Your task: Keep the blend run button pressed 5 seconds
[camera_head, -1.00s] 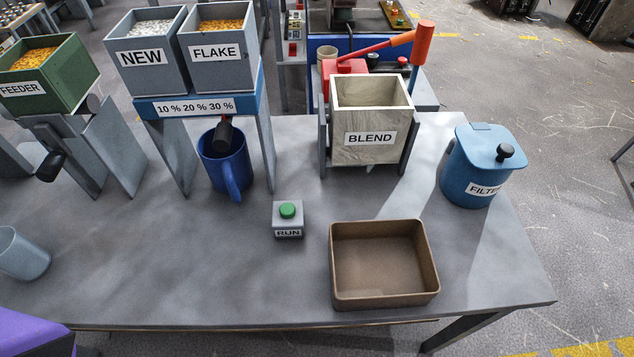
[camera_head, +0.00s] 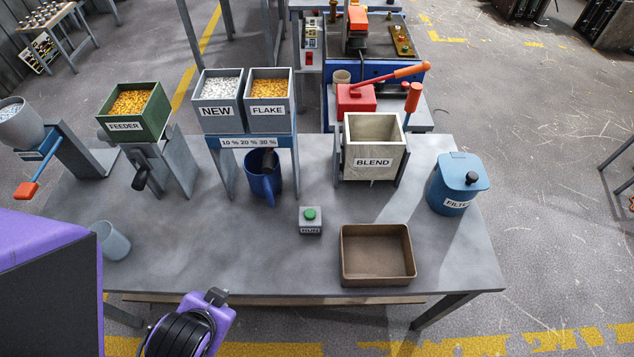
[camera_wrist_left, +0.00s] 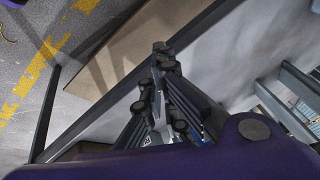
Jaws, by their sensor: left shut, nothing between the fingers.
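The run button (camera_head: 310,214) is a green round cap on a small grey box labelled RUN. It stands on the grey table, in front of the blend box, and nothing touches it. The blend box (camera_head: 373,164) is a pale open box labelled BLEND in a grey frame. My left gripper (camera_wrist_left: 160,52) is shut and empty in the left wrist view, with the table edge beyond it. In the head view only purple and black parts of my left arm show, at the bottom left; the fingers are out of frame. My right gripper is not in view.
A brown tray (camera_head: 347,280) is right of the button, near the table's front edge. A blue mug (camera_head: 262,183) stands under the NEW and FLAKE hoppers. A blue filter can (camera_head: 446,193) is at the right; a grey cup (camera_head: 112,242) is at the left.

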